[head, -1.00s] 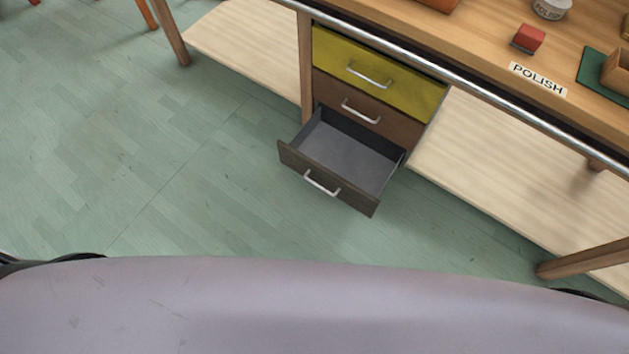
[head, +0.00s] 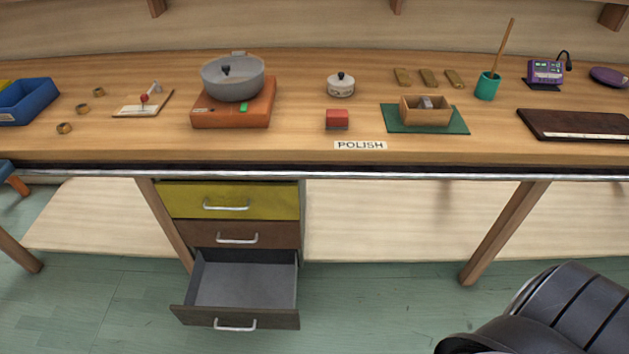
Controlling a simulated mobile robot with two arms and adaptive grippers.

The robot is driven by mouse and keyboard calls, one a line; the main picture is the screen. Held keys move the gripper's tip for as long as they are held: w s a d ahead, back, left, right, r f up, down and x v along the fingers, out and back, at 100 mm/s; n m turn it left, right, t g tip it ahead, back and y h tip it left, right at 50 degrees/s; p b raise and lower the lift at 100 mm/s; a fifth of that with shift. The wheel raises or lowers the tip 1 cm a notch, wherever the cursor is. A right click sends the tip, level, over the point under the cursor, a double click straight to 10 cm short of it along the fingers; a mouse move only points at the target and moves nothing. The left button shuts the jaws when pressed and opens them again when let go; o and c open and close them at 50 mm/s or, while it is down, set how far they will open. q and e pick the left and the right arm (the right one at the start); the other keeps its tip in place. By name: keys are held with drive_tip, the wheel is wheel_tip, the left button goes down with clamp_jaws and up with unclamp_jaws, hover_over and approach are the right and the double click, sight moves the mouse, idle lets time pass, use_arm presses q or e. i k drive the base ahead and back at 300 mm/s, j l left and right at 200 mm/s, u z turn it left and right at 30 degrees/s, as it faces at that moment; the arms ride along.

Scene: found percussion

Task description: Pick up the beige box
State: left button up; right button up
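A small open-topped tan box (head: 425,117), the only box here close to beige, stands on a green mat (head: 461,127) on the workbench, right of centre. A small grey item (head: 426,102) sits inside it. Neither of my grippers shows in the head view, so whether they are open or shut is hidden.
A red block (head: 337,119) and a POLISH label (head: 360,145) lie left of the mat. A white lidded pot (head: 340,86), several brown bars (head: 428,78) and a teal cup (head: 487,87) stand behind. A dark panel (head: 575,123) lies right. The bottom drawer (head: 240,280) hangs open.

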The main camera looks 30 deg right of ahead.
sight(440, 114)
drive_tip(key=z, duration=1.6)
